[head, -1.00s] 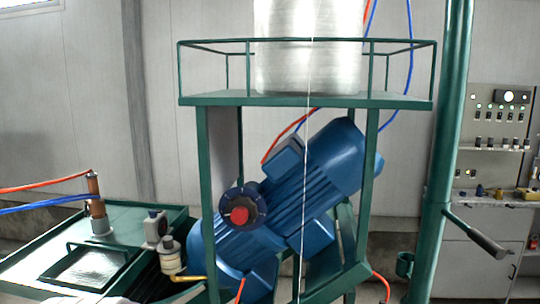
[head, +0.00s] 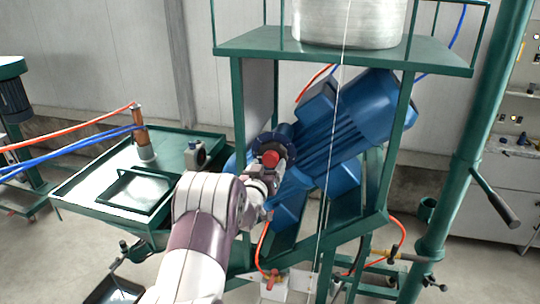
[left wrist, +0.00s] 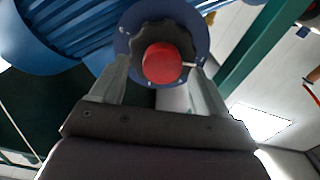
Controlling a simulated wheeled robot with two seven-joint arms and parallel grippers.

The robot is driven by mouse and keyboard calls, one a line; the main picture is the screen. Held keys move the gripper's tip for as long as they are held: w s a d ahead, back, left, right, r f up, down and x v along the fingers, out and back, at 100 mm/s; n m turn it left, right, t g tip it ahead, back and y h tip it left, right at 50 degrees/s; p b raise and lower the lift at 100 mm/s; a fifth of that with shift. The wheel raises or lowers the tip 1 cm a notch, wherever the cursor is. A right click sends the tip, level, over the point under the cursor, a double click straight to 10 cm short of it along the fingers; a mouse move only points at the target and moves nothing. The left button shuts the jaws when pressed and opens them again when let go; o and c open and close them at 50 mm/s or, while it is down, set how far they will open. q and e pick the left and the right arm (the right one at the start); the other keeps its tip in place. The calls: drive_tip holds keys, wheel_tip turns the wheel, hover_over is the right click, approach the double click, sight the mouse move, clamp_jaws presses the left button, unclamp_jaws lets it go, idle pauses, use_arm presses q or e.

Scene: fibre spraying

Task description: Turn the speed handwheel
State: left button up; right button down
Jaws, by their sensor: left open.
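The speed handwheel is a black lobed knob with a red centre cap on a dark blue round plate; the cap (left wrist: 163,62) faces me in the left wrist view. In the head view the handwheel (head: 271,159) sits on the blue motor (head: 345,125), partly hidden by my arm. My left gripper (left wrist: 160,75) is open, with one finger on each side of the knob in the left wrist view. I cannot tell whether the fingers touch it. In the head view my left gripper (head: 267,170) is right in front of the handwheel. My right gripper is not in view.
A green frame (head: 238,120) surrounds the motor and bears a metal drum (head: 348,20). A green table (head: 90,180) stands at left. A thick green post (head: 465,150) with a lever (head: 495,198) stands at right. Red and blue hoses run nearby.

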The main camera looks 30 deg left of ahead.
use_arm(q)
drive_tip(key=shift+w+a+r, duration=0.1)
drive_tip(key=shift+w+a, duration=0.05)
drive_tip(key=shift+w, duration=0.45)
drive_tip(key=shift+w+a, duration=0.3)
drive_tip(key=shift+d, duration=0.1)
drive_tip(key=shift+c, duration=0.8)
drive_tip(key=c, duration=0.9)
drive_tip(key=shift+f+b, duration=0.25)
drive_tip(key=shift+b, duration=0.1)
drive_tip(key=m+b, duration=0.4)
drive_tip(key=b, duration=0.2)
drive_tip(key=m+b, duration=0.5)
drive_tip(key=b, duration=0.2)
drive_tip(key=m+b, duration=0.4)
drive_tip(key=b, duration=0.3)
drive_tip(key=shift+f+m, duration=0.25)
drive_tip(key=shift+m, duration=0.15)
drive_tip(key=m+b, duration=0.2)
drive_tip(key=shift+r+m, duration=0.1)
drive_tip(key=shift+m, duration=0.2)
drive_tip(key=shift+r+m+b, duration=0.15)
drive_tip(key=shift+m+b, duration=0.9)
drive_tip(key=shift+m, duration=0.55)
